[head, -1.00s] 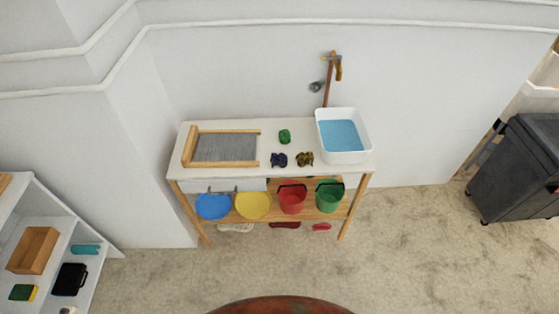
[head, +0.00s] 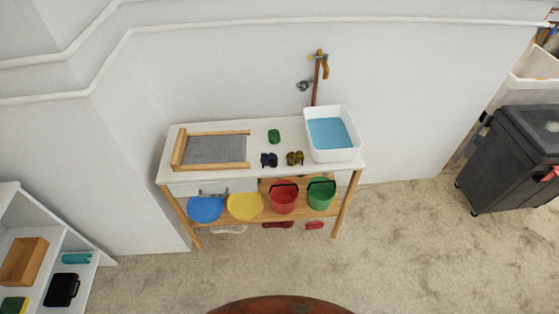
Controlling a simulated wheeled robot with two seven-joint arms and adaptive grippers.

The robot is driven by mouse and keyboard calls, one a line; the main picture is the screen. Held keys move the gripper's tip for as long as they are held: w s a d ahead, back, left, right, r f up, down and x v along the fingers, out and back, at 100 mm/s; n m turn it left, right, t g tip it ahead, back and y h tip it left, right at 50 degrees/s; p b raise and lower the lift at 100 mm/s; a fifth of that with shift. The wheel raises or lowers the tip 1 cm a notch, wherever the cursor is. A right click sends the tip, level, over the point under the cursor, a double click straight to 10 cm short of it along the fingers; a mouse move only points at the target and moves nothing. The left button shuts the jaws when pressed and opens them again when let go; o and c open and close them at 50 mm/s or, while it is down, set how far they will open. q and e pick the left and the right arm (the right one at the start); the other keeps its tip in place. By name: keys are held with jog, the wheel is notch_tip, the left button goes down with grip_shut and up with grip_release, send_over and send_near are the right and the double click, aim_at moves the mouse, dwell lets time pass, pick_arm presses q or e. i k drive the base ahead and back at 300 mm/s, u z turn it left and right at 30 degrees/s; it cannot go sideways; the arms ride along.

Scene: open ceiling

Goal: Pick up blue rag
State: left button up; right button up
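A small dark blue crumpled cloth (head: 269,160), which looks like the blue rag, lies near the front edge of a white-topped bench (head: 215,176). An olive-yellow crumpled cloth (head: 295,158) lies just to its right, apart from it. A green cloth (head: 274,136) lies behind them. Nothing covers the blue rag. Neither of my grippers is in view.
A white basin of blue water (head: 333,156) stands on the bench's right end, a wood-framed grey board (head: 215,150) on its left. Buckets, including a red bucket (head: 284,199), sit below. A shelf (head: 20,215) stands left, a dark bin (head: 505,165) right.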

aim_at(270, 160)
jog(key=z, duration=0.9)
jog(key=i, duration=0.75)
jog(key=u, duration=2.1)
